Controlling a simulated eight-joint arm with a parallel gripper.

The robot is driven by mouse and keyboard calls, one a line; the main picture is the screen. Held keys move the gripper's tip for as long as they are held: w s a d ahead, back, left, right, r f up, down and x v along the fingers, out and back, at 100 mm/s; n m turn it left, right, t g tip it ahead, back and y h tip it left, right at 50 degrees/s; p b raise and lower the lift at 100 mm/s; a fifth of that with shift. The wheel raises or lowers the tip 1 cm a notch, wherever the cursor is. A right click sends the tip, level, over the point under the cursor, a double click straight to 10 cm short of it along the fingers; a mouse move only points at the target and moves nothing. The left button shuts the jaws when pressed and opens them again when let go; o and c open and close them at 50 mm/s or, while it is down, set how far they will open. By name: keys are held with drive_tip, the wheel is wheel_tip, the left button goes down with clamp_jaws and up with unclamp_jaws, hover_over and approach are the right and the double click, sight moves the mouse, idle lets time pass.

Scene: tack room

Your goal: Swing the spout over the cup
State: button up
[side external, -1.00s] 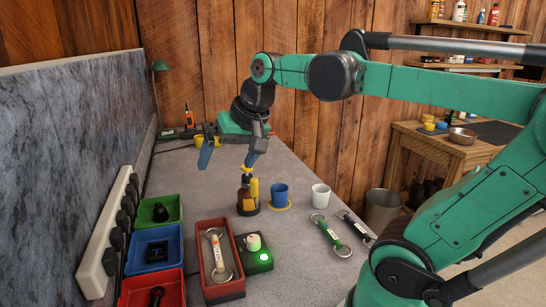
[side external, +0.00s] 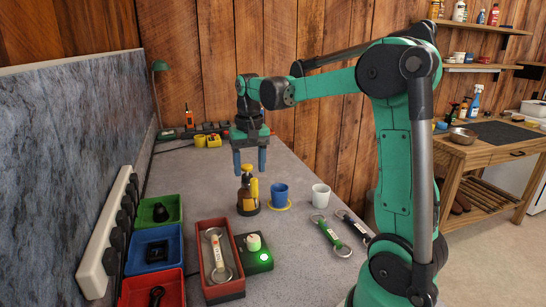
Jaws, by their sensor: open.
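The dispenser bottle (side external: 248,190), amber with a yellow pump top, stands upright on a dark base on the grey bench. Its spout is small here, and I cannot tell its exact heading. A blue cup (side external: 279,195) stands just right of it on a yellow ring (side external: 285,207). A white cup (side external: 320,195) stands further right. My gripper (side external: 250,161) is open, with its two blue fingers pointing down above and behind the bottle's top in the picture.
Green, blue (side external: 152,249) and red bins line the left. Two more tools (side external: 332,236) lie at right. Yellow items (side external: 207,141) stand at the back.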

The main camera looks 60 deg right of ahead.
sight(254, 179)
drive_tip(key=shift+d+f+m+g, duration=0.3)
drive_tip(key=shift+d+f, duration=0.05)
drive_tip(key=shift+d, duration=0.4)
drive_tip(key=shift+f, duration=2.65)
clamp_jaws()
